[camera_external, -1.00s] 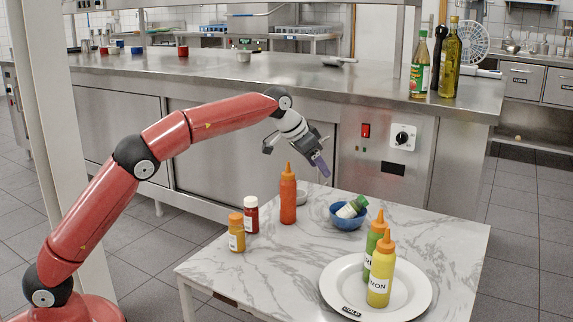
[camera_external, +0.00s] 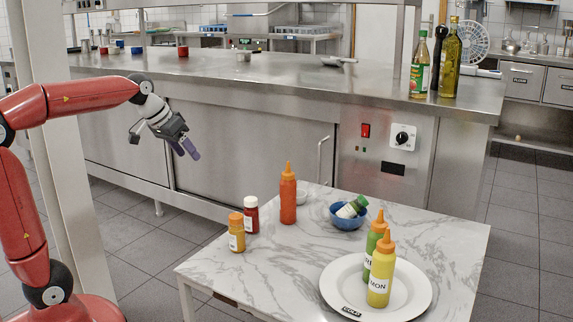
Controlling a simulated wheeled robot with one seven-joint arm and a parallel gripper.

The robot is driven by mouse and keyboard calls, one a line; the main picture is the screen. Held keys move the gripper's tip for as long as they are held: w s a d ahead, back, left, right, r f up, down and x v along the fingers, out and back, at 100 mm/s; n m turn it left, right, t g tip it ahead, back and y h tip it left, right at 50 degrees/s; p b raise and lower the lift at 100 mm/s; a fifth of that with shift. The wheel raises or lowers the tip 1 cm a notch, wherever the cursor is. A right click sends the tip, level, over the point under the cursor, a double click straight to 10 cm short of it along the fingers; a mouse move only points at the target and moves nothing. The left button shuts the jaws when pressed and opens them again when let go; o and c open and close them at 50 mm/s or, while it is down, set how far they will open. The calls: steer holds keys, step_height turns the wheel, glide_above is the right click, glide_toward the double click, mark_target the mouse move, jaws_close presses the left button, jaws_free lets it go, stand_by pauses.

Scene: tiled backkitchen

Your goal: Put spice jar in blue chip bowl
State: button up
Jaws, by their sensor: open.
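A small jar with a white label and green cap (camera_external: 350,208) lies tilted inside the blue bowl (camera_external: 347,221) on the marble-topped table. It shows above the bowl's rim and its lower part is hidden by the bowl. My gripper (camera_external: 187,149) is open and empty, up in the air left of the table and well away from the bowl. A yellow jar with an orange cap (camera_external: 236,234) and a red jar with a white cap (camera_external: 251,215) stand upright at the table's left side.
A white plate (camera_external: 409,296) holds a green bottle (camera_external: 381,262) and a yellow bottle (camera_external: 380,285). The steel counter (camera_external: 250,71) runs behind the table.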

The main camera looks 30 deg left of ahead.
steer(key=s+a+f, duration=0.2)
steer(key=s+f, duration=0.2)
steer(key=s, duration=0.2)
steer(key=s+a+f+n+y, duration=0.1)
steer(key=s+a+f, duration=0.2)
steer(key=s, duration=0.4)
steer(key=s+a+f+n+y, duration=0.1)
steer(key=s+a+f, duration=0.2)
steer(key=s+f, duration=0.2)
steer(key=shift+s, duration=0.9)
